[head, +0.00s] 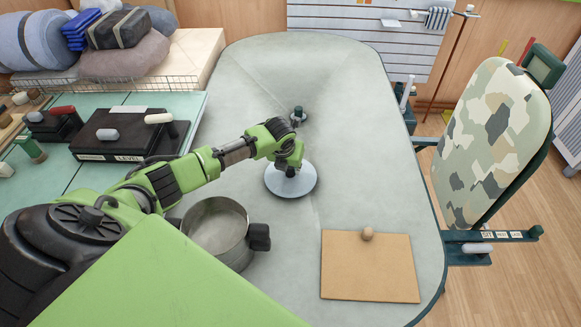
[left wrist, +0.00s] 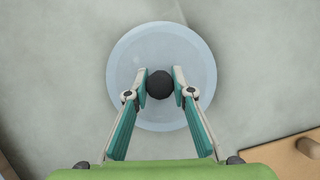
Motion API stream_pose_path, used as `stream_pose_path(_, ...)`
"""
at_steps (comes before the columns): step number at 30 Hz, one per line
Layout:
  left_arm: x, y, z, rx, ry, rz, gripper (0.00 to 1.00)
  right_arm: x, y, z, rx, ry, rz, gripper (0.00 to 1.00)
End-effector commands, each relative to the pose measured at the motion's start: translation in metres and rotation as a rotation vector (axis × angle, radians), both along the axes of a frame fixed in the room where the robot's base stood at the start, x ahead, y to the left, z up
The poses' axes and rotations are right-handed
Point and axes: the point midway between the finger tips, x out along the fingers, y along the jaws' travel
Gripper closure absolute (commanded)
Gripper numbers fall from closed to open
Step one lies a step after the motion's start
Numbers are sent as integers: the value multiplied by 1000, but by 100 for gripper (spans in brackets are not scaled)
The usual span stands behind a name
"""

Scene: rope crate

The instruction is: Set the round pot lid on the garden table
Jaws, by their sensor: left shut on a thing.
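The round pot lid (head: 291,183) is a pale bluish disc over the middle of the grey garden table (head: 345,105). In the left wrist view the lid (left wrist: 160,50) shows whole, with a dark round knob (left wrist: 160,85) at its centre. My left gripper (left wrist: 160,84) is shut on that knob, one finger on each side. In the head view the left gripper (head: 291,166) is above the lid and hides its knob. The lid looks level and at or close to the tabletop; I cannot tell whether it touches. My right gripper is not in view.
An open grey pot (head: 215,228) with dark handles stands left of the lid. A tan board (head: 369,268) with a round knob lies at the front right. A small dark fitting (head: 298,115) stands behind the lid. A camouflage chair (head: 490,140) is at the right. The table's back right is clear.

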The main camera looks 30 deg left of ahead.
Motion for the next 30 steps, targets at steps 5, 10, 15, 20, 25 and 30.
stream_pose_path(5, 0, 0, -3, -1, -1, 0, 100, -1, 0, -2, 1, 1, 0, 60)
stream_pose_path(10, 1, 0, -5, -1, -1, 0, 100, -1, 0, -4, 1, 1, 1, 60)
stream_pose_path(15, 1, 0, -6, -1, -1, 0, 64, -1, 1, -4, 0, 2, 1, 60)
stream_pose_path(20, 0, 0, -6, -1, -1, 0, 58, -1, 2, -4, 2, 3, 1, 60)
stream_pose_path(25, 0, 0, -7, 0, 1, 0, 58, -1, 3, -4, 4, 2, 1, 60)
stream_pose_path(30, 0, 0, -7, 0, 0, 0, 58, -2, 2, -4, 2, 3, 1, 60)
